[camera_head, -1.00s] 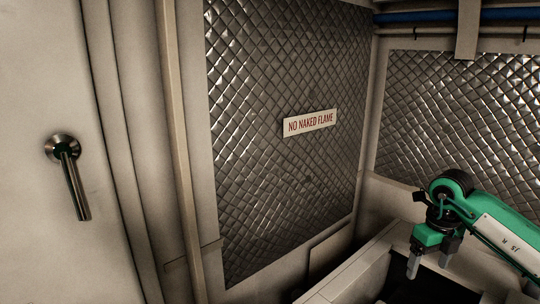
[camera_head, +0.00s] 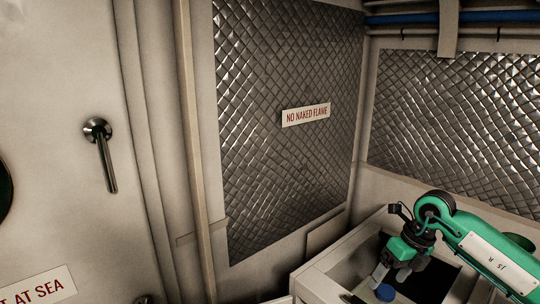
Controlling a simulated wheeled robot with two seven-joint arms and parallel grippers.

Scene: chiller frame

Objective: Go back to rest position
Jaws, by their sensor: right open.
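My right gripper (camera_head: 392,274) is at the lower right, on a green arm that comes in from the right edge. Its grey fingers point down and are apart, with nothing seen between them. They hang over the opening of a pale box-like frame (camera_head: 318,278). A small blue round thing (camera_head: 385,293) shows just below the fingertips; I cannot tell whether they touch it. My left gripper is not in view.
A pale door with a metal lever handle (camera_head: 101,150) is at the left. A quilted metal wall panel (camera_head: 270,170) bears a "NO NAKED FLAME" sign (camera_head: 306,115). A second quilted panel (camera_head: 450,120) is at the right. Pipes (camera_head: 470,17) run along the top right.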

